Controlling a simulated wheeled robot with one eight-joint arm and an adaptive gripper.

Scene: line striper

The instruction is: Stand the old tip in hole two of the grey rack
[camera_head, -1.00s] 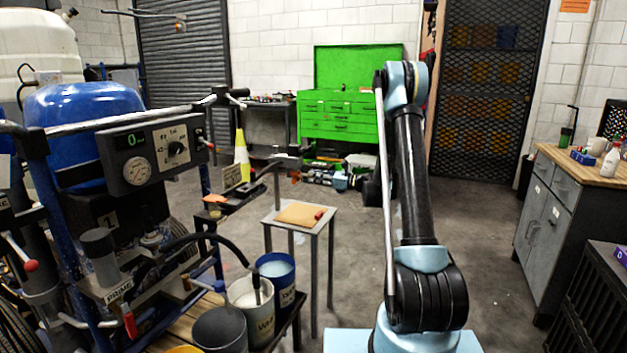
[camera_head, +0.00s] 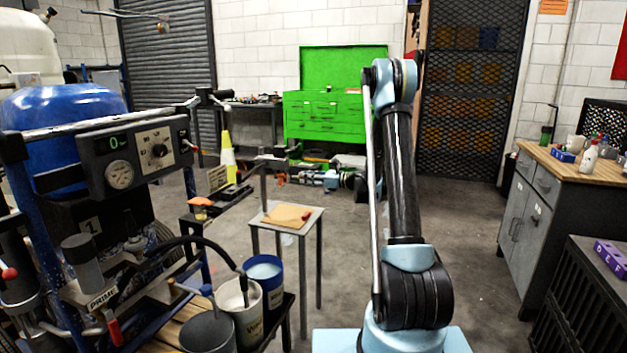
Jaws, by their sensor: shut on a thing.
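I cannot make out my gripper; my arm (camera_head: 398,170) rises to its elbow and its far end is hidden behind it. A dark shape shows low beside the upright link, but I cannot tell what part it is. I cannot make out the old tip. No grey rack can be told for sure in this view. A purple rack-like block (camera_head: 611,259) lies on the dark cabinet at the right edge.
The striper with its gauge panel (camera_head: 137,158) fills the left. Buckets (camera_head: 262,281) stand beside it. A small table (camera_head: 311,220) holds a tan sheet. A wood-topped bench (camera_head: 571,168) stands at right. The floor between is clear.

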